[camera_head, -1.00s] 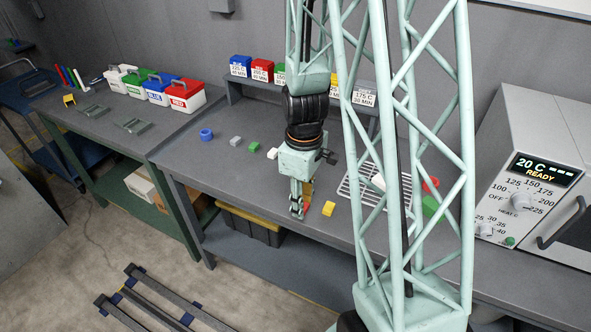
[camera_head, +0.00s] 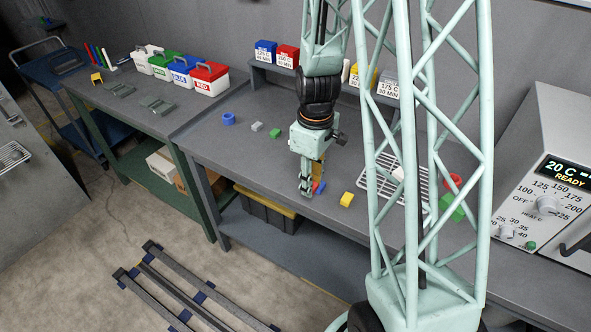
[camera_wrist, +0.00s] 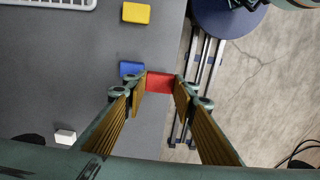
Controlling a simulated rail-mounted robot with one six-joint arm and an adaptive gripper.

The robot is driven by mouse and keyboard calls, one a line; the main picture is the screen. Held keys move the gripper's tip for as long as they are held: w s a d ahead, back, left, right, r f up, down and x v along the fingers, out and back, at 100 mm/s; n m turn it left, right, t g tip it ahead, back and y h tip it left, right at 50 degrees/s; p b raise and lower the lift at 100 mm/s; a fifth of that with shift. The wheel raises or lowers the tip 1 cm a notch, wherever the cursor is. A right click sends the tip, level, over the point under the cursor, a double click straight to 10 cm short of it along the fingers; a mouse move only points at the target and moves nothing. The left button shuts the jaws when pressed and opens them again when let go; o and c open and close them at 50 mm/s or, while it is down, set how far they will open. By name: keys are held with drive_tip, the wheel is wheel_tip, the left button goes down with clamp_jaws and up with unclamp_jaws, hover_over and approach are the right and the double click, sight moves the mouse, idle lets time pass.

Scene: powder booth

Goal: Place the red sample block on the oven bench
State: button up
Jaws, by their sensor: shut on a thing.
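My gripper (camera_head: 307,188) is over the front part of the long grey bench (camera_head: 235,154), at its middle. In the wrist view my gripper (camera_wrist: 160,86) is shut on the red sample block (camera_wrist: 160,83), which sits between the fingertips. A blue block (camera_wrist: 131,69) is close by on the left, partly behind a finger. The red block overlaps the bench's front edge in the wrist view; I cannot tell how high it is above the bench. The oven (camera_head: 545,172) stands at the bench's right end, its display reading 20 C, READY.
A yellow block (camera_head: 347,199) lies to the right of my gripper. A wire rack (camera_head: 384,186), a red ring (camera_head: 453,180) and a green block (camera_head: 452,208) are farther right, partly behind my column. A blue ring (camera_head: 228,118), grey block (camera_head: 257,126) and green block (camera_head: 275,133) lie left.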

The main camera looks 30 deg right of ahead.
hover_over(294, 178)
drive_tip(key=shift+s+f, duration=0.45)
drive_tip(key=shift+f, duration=0.05)
drive_tip(key=shift+w, duration=0.1)
drive_tip(key=shift+w, duration=0.2)
drive_tip(key=shift+w+f, duration=0.1)
drive_tip(key=shift+f, duration=1.7)
drive_tip(key=shift+f, duration=0.15)
drive_tip(key=o, duration=0.9)
